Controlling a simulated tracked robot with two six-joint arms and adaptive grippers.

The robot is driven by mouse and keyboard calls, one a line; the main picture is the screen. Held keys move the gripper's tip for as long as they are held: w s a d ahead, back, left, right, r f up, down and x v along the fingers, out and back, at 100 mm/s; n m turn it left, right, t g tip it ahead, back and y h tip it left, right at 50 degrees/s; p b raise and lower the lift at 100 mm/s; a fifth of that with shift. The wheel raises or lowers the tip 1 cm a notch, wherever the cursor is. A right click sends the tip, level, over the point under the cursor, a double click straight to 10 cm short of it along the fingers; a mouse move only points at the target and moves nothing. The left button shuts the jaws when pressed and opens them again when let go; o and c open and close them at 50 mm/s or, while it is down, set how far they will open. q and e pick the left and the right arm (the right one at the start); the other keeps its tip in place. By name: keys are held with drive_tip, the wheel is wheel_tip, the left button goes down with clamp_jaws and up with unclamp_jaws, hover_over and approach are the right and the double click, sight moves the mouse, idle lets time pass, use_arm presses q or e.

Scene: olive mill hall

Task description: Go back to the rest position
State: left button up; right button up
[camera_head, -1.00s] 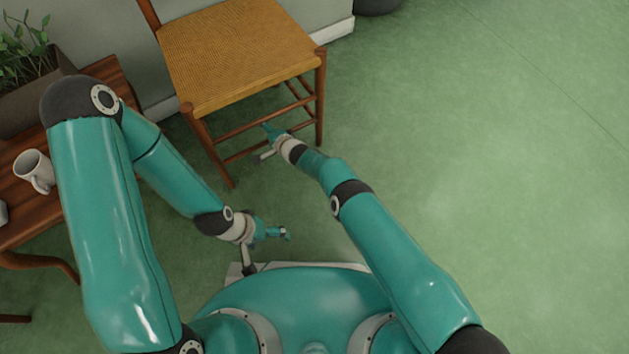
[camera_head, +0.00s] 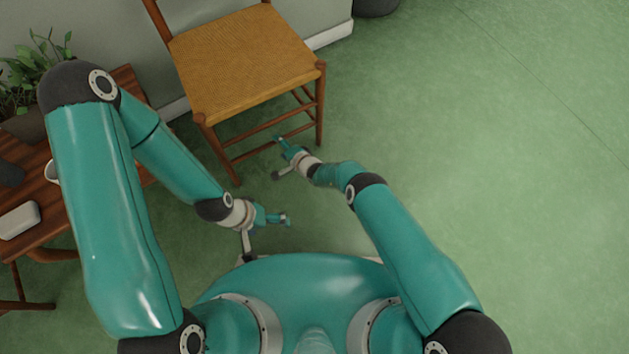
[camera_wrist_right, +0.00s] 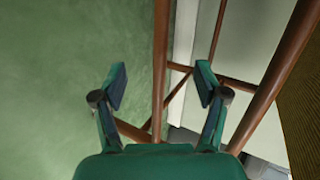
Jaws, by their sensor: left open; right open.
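My left gripper (camera_head: 275,218) is the lower one in the head view, open and empty above the green floor in front of my body. My right gripper (camera_head: 281,155) is above it in the picture, close to the front legs and rungs of the wooden chair (camera_head: 245,55). In the right wrist view the right gripper (camera_wrist_right: 161,84) shows two spread fingers with nothing between them but chair legs and rungs beyond. I cannot tell whether it touches the chair.
A wooden table (camera_head: 60,215) stands at the left, partly hidden by my left arm. It bears a plant (camera_head: 25,85), a white box (camera_head: 18,220), a dark object (camera_head: 10,173) and a mostly hidden mug (camera_head: 52,172). Green floor (camera_head: 500,150) at the right is clear.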

use_arm(q)
drive_tip(key=shift+r+p, duration=0.4)
drive_tip(key=shift+r, duration=0.4)
use_arm(e)
drive_tip(key=shift+s+d+r, duration=0.2)
drive_tip(key=shift+s+d, duration=0.3)
drive_tip(key=shift+s, duration=0.1)
